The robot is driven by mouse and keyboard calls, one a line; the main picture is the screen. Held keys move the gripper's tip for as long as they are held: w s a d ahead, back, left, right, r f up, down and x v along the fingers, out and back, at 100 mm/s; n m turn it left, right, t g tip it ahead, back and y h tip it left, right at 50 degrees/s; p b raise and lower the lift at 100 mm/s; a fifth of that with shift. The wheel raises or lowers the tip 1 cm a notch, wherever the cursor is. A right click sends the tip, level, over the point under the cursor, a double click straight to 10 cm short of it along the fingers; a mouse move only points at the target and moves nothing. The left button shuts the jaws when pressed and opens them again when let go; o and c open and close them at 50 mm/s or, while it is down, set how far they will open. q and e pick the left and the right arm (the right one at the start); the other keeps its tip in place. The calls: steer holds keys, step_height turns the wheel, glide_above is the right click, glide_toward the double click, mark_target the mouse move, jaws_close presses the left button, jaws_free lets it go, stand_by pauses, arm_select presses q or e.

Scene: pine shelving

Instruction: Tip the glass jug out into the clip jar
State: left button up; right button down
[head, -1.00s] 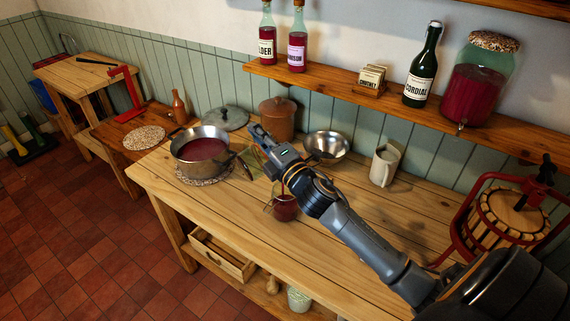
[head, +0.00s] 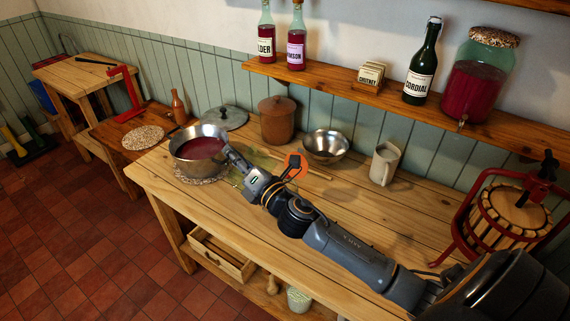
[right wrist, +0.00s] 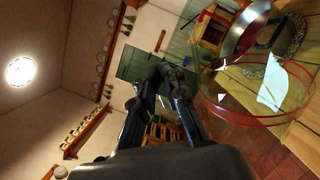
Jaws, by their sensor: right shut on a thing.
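My right gripper (head: 240,170) reaches across the bench in the head view and is shut on the glass jug. My left gripper is out of view.
A steel pot (head: 201,149) of red liquid stands left of my gripper. A brown crock (head: 277,120), steel bowl (head: 326,146) and cream mug (head: 384,163) stand behind. A fruit press (head: 508,211) is at the right. Bench space (head: 420,215) before it is clear.

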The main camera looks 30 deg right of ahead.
steer(key=a+f+n+g, duration=0.2)
steer(key=a+f+n, duration=0.6)
steer(key=f+n, duration=0.3)
steer(key=shift+s+a+f+y, duration=0.15)
steer(key=shift+a+f+y, duration=0.2)
steer(key=shift+f, duration=0.35)
steer(key=shift+d, duration=0.1)
